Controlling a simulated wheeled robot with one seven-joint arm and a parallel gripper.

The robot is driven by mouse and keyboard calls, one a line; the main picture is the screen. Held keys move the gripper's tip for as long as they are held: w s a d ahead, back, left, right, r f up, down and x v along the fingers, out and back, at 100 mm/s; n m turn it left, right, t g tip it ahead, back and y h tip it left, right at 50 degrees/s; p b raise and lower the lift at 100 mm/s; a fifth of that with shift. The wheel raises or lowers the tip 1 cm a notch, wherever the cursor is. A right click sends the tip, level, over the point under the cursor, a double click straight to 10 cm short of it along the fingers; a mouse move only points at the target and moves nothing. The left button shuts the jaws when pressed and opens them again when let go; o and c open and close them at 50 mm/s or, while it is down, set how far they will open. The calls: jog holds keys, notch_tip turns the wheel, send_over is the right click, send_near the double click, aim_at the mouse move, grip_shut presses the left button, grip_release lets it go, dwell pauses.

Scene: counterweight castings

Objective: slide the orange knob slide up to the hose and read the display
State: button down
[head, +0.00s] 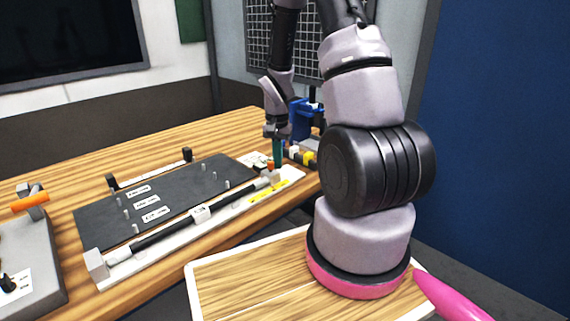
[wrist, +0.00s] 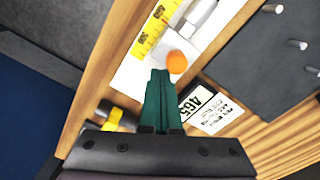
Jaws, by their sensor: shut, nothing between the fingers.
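The orange knob (wrist: 177,62) sits on a pale slide on the white rail in the wrist view. It is a small orange spot (head: 270,165) in the head view. My gripper (wrist: 160,73) has green fingers, shut and empty, tips just beside the knob; I cannot tell whether they touch. It points down at the rail's far right end in the head view (head: 277,166). The black hose (head: 167,230) lies along the rail; its pale end fitting (wrist: 201,11) is apart from the knob. A label with large rotated characters (wrist: 197,102) lies beside the rail; I see no clear display reading.
A yellow scale (wrist: 154,30) runs along the rail. A dark plate with pegs (head: 160,195) lies behind the hose. A grey unit with an orange handle (head: 30,201) stands at left. Blue and yellow items (head: 308,157) stand close beyond my gripper.

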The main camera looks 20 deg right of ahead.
jog(key=shift+s+a, duration=0.15)
jog(key=shift+a, duration=0.15)
jog(key=shift+s+a+f, duration=0.1)
jog(key=shift+s+a, duration=0.05)
jog(key=shift+a, duration=0.05)
dwell(1.1)
jog(key=shift+d, duration=0.15)
dwell(0.3)
jog(key=shift+r, duration=0.35)
notch_tip(320, 180, up, 6)
jog(key=shift+w+d+r, duration=0.15)
jog(key=shift+w+r, duration=0.05)
jog(key=shift+r, duration=0.05)
dwell(0.3)
dwell(0.3)
